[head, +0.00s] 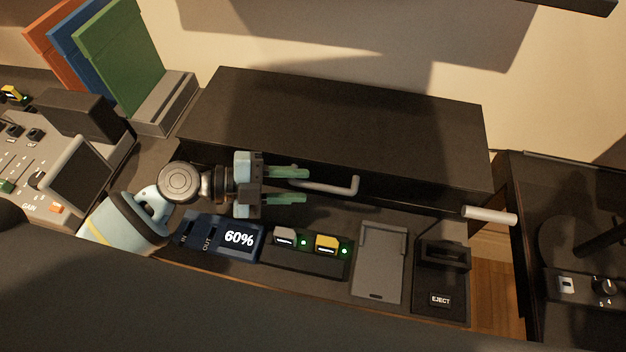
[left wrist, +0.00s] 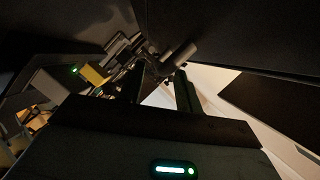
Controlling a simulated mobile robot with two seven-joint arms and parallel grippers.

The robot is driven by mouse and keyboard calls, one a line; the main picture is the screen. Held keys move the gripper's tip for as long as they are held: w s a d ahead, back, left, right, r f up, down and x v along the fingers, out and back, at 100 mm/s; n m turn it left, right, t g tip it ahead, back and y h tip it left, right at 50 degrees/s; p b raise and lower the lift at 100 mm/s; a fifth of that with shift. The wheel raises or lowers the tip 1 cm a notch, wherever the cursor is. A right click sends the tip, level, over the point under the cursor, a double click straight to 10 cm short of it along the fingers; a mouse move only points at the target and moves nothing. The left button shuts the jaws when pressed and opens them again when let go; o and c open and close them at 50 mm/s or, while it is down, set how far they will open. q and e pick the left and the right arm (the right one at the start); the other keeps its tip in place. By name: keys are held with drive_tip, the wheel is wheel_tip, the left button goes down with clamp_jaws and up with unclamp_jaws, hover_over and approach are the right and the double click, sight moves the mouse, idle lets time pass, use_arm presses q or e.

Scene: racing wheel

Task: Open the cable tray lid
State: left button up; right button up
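A long black box (head: 340,112), which looks like the cable tray with its lid closed, stands along the wall. A grey bar handle (head: 335,188) sticks out at its front. My left gripper (head: 303,184) is open at the left part of this handle, one green finger above it and one below it in the head view. I cannot tell whether the fingers touch it. In the left wrist view the two dark fingers (left wrist: 162,88) are apart, with a grey bar (left wrist: 178,60) near their tips. My right gripper is not in view.
Below the gripper lie a blue 60% display unit (head: 222,236), a dock with two lit cards (head: 310,252), a grey plate (head: 380,262) and an EJECT unit (head: 442,275). A pale rod (head: 489,216) sticks out at right. Binders (head: 120,58) stand at left.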

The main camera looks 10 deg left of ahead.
sight(304, 186)
use_arm(q)
drive_tip(key=shift+p+x, duration=0.55)
drive_tip(key=shift+x, duration=1.5)
clamp_jaws()
